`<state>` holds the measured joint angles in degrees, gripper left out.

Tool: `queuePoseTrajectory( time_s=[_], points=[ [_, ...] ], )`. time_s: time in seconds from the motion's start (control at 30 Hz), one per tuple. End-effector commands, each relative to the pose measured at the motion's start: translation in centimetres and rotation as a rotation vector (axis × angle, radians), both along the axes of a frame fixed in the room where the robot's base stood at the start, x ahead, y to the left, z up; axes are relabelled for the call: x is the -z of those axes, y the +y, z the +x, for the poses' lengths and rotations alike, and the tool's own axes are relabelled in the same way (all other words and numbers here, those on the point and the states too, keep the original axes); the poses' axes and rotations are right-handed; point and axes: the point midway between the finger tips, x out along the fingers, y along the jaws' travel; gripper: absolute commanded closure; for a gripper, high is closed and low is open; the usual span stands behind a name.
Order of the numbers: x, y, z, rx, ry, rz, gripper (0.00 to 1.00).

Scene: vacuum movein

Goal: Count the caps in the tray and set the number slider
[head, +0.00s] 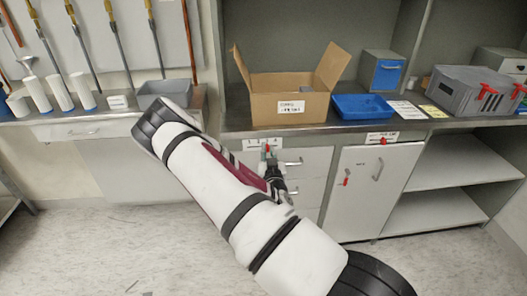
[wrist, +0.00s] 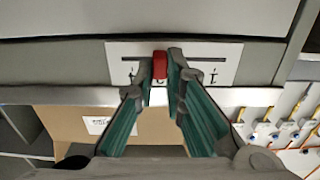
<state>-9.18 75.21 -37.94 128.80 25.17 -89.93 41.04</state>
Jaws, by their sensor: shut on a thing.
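A white number slider plate (head: 254,144) is on the front edge of the counter, below the cardboard box. In the wrist view the plate (wrist: 205,66) has a dark slot with printed marks, and its red knob (wrist: 160,65) sits left of the slot's middle. My gripper (wrist: 161,82) has its two fingertips on either side of the red knob, closed on it. In the head view my gripper (head: 270,163) is just below the plate, partly behind my arm. A blue tray (head: 362,107) stands on the counter right of the box. I cannot make out any caps in it.
An open cardboard box (head: 290,95) stands on the counter above the slider. A second red-knobbed plate (head: 382,138) is on the counter edge further right. A grey crate (head: 465,91) with red clips, paper cards (head: 407,109) and a blue-fronted bin (head: 383,70) are nearby. Drawers lie below.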

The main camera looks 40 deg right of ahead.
Motion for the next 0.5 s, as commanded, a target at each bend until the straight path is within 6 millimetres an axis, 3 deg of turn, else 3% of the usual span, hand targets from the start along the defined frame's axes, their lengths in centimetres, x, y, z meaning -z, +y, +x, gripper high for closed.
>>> queuePoseTrajectory(
  time_s=[0.13, 0.17, 0.23, 0.5],
  points=[
    [-0.02, 0.03, 0.01, 0.000, -0.001, -0.001, 1.00],
    [-0.02, 0.03, 0.01, 0.000, -0.001, -0.001, 0.84],
    [-0.02, 0.04, 0.01, 0.000, -0.001, -0.001, 0.69],
    [-0.01, 0.04, 0.01, 0.000, -0.001, -0.001, 0.68]
  ],
)
